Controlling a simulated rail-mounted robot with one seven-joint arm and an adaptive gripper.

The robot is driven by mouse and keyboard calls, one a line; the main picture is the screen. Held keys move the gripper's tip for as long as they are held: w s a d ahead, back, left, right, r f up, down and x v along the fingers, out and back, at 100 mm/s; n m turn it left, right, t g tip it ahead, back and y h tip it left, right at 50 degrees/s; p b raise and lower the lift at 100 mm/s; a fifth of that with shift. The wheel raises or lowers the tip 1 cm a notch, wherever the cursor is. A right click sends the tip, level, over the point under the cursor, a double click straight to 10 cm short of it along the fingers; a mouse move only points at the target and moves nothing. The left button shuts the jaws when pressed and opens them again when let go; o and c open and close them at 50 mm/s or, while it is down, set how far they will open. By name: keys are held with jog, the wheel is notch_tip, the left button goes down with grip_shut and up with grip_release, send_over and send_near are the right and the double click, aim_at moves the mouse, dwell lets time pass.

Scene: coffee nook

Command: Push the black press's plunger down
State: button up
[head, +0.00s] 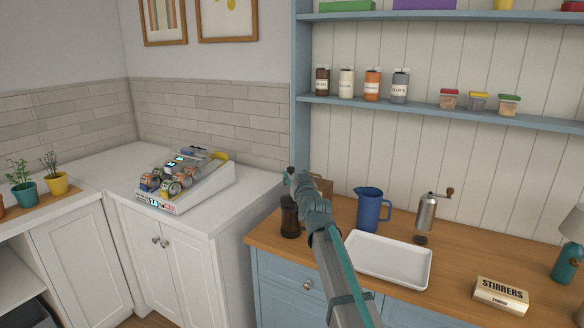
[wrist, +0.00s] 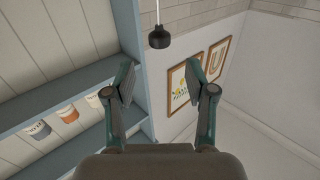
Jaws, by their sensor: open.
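The black press (head: 290,218) stands upright on the wooden counter, left of the blue pitcher; my arm partly covers its right side. In the wrist view, which looks upside down, its black plunger knob (wrist: 159,38) shows on a thin rod. The rod is raised. My gripper (wrist: 165,80) is open, its two fingers spread apart and empty. The knob appears beyond the fingertips, between their lines, and apart from them. In the head view my gripper (head: 296,180) is above the press, near the top of the rod; fine contact is too small to tell.
A blue pitcher (head: 369,210), a white tray (head: 388,282), a hand grinder (head: 427,213) and a stirrers box (head: 501,295) stand to the right. A brown object (head: 323,186) is behind my gripper. A shelf (head: 440,112) with jars runs above. A sloped rack (head: 185,182) stands on the white counter.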

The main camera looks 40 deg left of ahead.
aim_at(292, 169)
jog(key=p+x, duration=0.1)
jog(key=x, duration=0.7)
jog(key=shift+p, duration=0.4)
grip_shut()
